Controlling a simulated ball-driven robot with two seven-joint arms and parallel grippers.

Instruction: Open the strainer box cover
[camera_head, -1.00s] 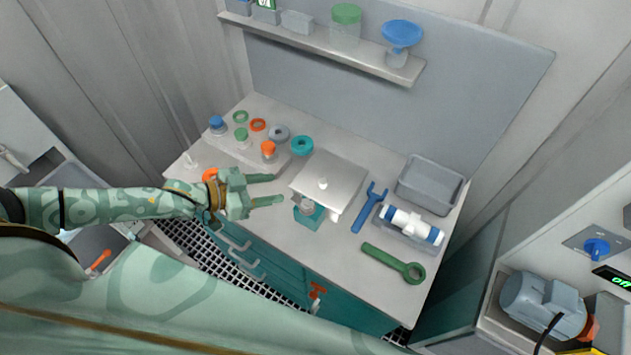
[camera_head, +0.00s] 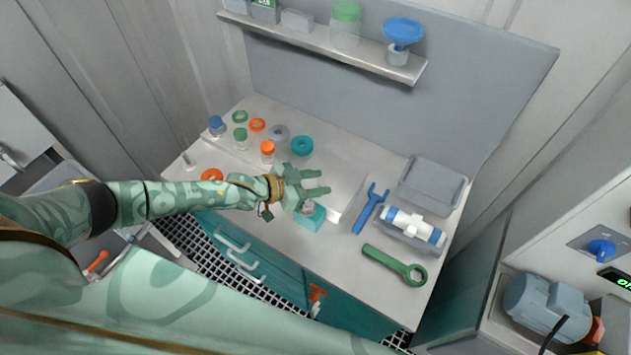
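The strainer box appears as a flat light-grey square cover (camera_head: 346,180) in the middle of the bench. The cover lies flat, and its small white knob is not clearly visible now. My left gripper (camera_head: 323,181) is over the left part of the cover with its two green fingers apart, pointing right. Its fingertips are around where the knob stood; I cannot tell whether they touch it. A teal block with a clear-topped fitting (camera_head: 309,217) sits just in front of the cover, below the fingers. My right gripper is not in view.
Right of the cover lie a blue fork wrench (camera_head: 369,208), a white-and-blue cylinder (camera_head: 414,226) on a grey stand, a green ring wrench (camera_head: 394,264) and a grey tray (camera_head: 433,183). Small bottles and rings stand behind left, including a teal ring (camera_head: 302,146). A shelf (camera_head: 330,45) hangs behind.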

